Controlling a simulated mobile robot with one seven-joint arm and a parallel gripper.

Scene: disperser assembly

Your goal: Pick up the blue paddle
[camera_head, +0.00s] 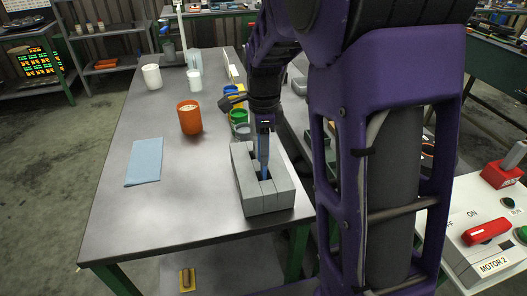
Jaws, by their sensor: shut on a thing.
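The blue paddle (264,166) stands roughly upright with its lower end in a slot of a grey slotted block (250,200) on the table. My gripper (264,122) is directly above the block and is shut on the upper part of the paddle. The fingertips are small and dark here, so their exact contact with the paddle is hard to make out. My purple arm covers much of the right side of the view.
An orange cup (189,118) stands left of my gripper, with green and yellow containers just behind the block. A folded blue cloth (145,161) lies on the table (165,210) at left. White cups stand farther back. The table's front left is clear.

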